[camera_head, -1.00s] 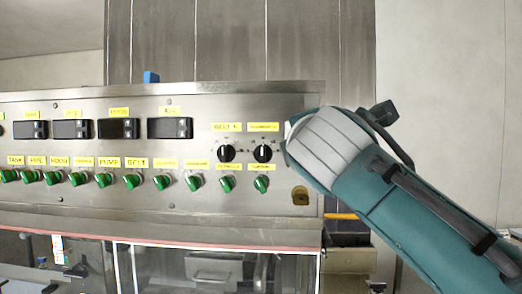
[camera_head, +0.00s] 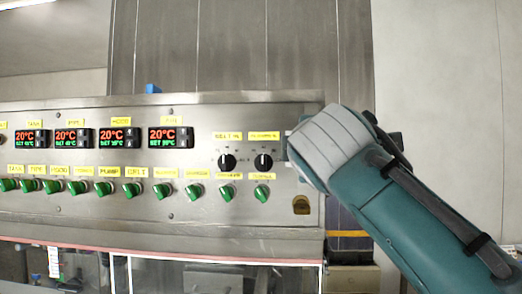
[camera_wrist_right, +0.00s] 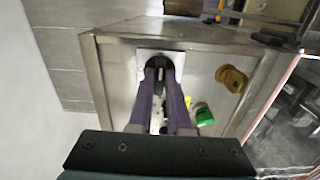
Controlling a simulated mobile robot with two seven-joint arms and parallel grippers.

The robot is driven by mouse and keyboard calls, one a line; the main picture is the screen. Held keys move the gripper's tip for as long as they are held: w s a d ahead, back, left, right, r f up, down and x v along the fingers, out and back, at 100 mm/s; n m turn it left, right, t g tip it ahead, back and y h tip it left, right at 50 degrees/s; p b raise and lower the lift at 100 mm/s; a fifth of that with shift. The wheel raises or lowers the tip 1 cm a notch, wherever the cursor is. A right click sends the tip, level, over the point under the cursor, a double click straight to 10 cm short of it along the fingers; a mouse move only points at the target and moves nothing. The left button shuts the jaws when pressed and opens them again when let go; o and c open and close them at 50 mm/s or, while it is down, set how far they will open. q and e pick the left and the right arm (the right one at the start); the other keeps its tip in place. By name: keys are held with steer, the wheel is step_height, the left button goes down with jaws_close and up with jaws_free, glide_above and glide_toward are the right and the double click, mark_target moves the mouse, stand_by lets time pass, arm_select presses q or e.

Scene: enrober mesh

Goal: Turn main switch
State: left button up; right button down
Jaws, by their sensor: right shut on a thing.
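The main switch (camera_wrist_right: 159,64) is a black knob on a pale square plate near one edge of the steel control panel. In the wrist view my right gripper (camera_wrist_right: 161,82) has its two purple fingers shut on this knob. In the head view my right wrist (camera_head: 328,145) covers the switch and the fingers at the panel's right end. The control panel (camera_head: 90,215) has several lit displays (camera_head: 117,139) that read 20°C in red with green set values below. My left gripper is not in view.
A row of green knobs (camera_head: 195,192) and two black knobs (camera_head: 264,162) sit left of my right wrist. A brass-coloured fitting (camera_head: 301,205) is just below it. Clear panels of the machine (camera_head: 170,277) lie under the control panel. A bare wall stands at right.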

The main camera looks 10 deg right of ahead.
steer(key=c, duration=0.9)
jaws_free()
steer(key=shift+o, duration=0.2)
steer(key=b+v, duration=0.4)
steer(key=v, duration=0.6)
